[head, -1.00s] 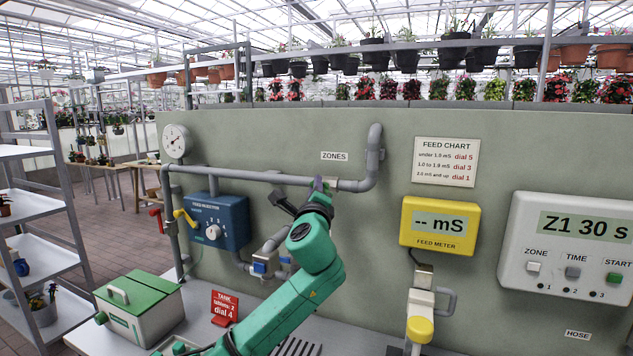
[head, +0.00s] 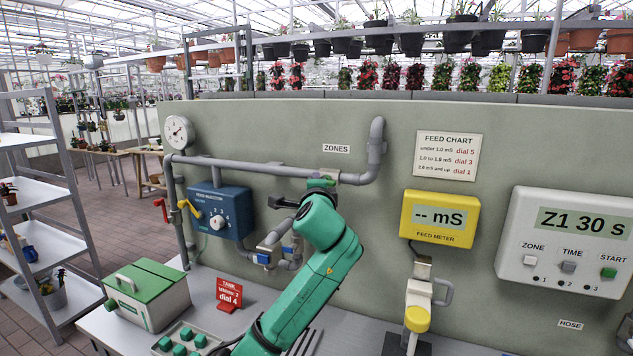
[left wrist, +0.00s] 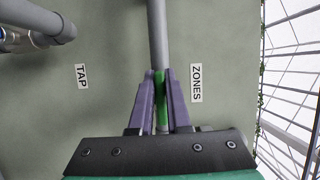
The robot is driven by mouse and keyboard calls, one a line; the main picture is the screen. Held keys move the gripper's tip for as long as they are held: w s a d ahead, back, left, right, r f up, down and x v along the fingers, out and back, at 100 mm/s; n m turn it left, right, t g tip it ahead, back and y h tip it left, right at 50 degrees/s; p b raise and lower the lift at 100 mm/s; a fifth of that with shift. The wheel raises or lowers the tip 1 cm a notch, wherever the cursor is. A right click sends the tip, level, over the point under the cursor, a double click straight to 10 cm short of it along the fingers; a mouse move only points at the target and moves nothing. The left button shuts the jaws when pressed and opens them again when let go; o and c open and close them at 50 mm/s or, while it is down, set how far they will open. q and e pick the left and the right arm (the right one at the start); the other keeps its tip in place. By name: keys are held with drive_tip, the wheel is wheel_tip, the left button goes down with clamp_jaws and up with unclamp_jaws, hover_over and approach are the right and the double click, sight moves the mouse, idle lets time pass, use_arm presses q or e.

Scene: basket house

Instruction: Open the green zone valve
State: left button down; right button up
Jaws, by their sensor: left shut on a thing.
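The green zone valve handle (left wrist: 161,112) is a narrow green bar, seen in the left wrist view between the purple fingers of my left gripper (left wrist: 160,76). The fingers are shut on it from both sides. In that view the handle lies in line with the grey pipe (left wrist: 157,35). In the head view a bit of green (head: 320,182) shows on the horizontal pipe under the ZONES label (head: 336,149). My green left arm hides the area below it. My right gripper is not in view.
The blue feed injector (head: 219,214) has red and yellow handles on its left. A yellow feed meter (head: 440,218) and a white timer panel (head: 570,245) are on the wall to the right. A green-lidded box (head: 148,293) and a red sign (head: 229,295) stand on the bench.

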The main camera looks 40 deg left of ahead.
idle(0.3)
use_arm(q)
drive_tip(key=c, duration=0.9)
unclamp_jaws()
drive_tip(key=shift+s+d+f, duration=0.1)
drive_tip(key=shift+s+d, duration=0.1)
drive_tip(key=b+v, duration=0.4)
drive_tip(key=v, duration=1)
